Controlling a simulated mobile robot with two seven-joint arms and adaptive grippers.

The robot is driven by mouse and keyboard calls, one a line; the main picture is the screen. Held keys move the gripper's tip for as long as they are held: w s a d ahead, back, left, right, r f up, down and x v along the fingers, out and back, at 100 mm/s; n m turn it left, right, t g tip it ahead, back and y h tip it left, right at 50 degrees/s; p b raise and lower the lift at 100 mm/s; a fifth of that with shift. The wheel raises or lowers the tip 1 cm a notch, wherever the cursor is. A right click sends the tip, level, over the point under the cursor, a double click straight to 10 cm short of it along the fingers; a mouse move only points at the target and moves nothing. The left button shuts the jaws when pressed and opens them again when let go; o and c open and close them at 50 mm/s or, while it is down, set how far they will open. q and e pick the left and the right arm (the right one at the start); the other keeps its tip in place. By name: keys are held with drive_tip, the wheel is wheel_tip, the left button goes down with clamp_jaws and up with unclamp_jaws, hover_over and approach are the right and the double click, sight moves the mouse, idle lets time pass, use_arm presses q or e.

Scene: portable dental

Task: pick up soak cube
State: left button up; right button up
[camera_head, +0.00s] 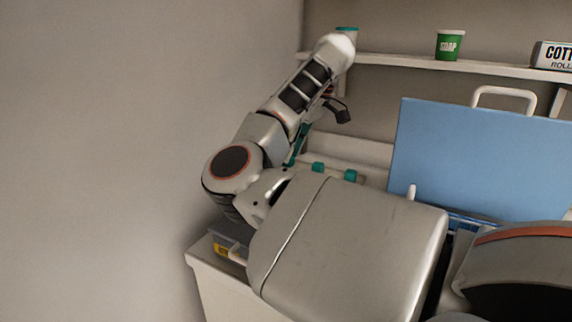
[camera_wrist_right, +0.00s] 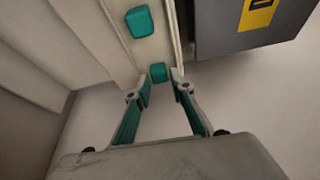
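Two small teal cubes show in the head view, one on the left (camera_head: 318,167) and one on the right (camera_head: 351,176), on a pale narrow tray (camera_head: 372,184). In the right wrist view, one teal cube (camera_wrist_right: 158,73) lies at the tray's end, just ahead of and between the fingertips. The other cube (camera_wrist_right: 140,21) lies farther along the tray (camera_wrist_right: 157,45). My right gripper (camera_wrist_right: 157,88) is open, with teal pads either side of a gap and nothing held. In the head view its teal fingers (camera_head: 293,158) are partly hidden behind my arm. My left gripper is not in view.
A grey box with a yellow label (camera_wrist_right: 225,38) stands close beside the tray. A large blue panel (camera_head: 480,160) stands upright on the right. A wall shelf (camera_head: 400,61) holds a green soap cup (camera_head: 450,45) and a cotton rolls box (camera_head: 553,56). A wall is on the left.

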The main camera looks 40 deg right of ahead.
drive_tip(key=shift+x, duration=0.85)
drive_tip(key=shift+r, duration=0.2)
drive_tip(key=shift+c, duration=0.4)
drive_tip(key=c, duration=0.4)
